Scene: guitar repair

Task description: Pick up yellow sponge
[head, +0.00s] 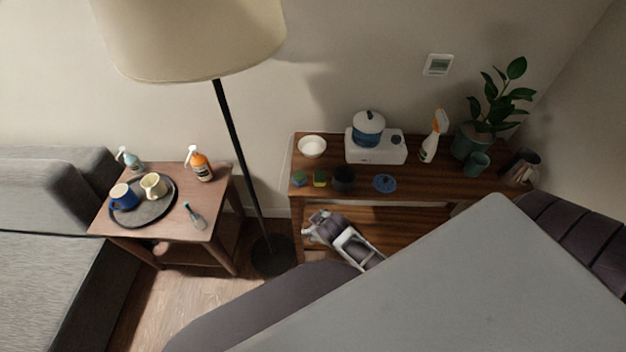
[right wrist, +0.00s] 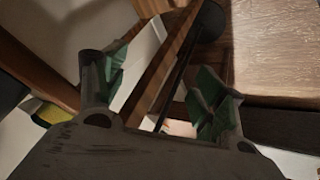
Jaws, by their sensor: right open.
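The yellow sponge (head: 320,180) lies near the left front edge of the brown wooden sideboard (head: 440,184) in the head view; it looks yellow with a darker green part. A yellow patch at the left edge of the right wrist view (right wrist: 50,115) looks like a sponge, partly cut off and behind dark parts. My right gripper (head: 311,228) is open and empty, below and in front of the sideboard top, apart from the sponge. Its green-padded fingers (right wrist: 160,82) show in the right wrist view. My left gripper is not in view.
A blue-green sponge (head: 300,178) and a dark cup (head: 344,179) flank the yellow sponge. A white bowl (head: 312,147) stands behind it. A floor lamp (head: 237,150) stands left of the sideboard. A large grey surface (head: 480,280) covers the lower right.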

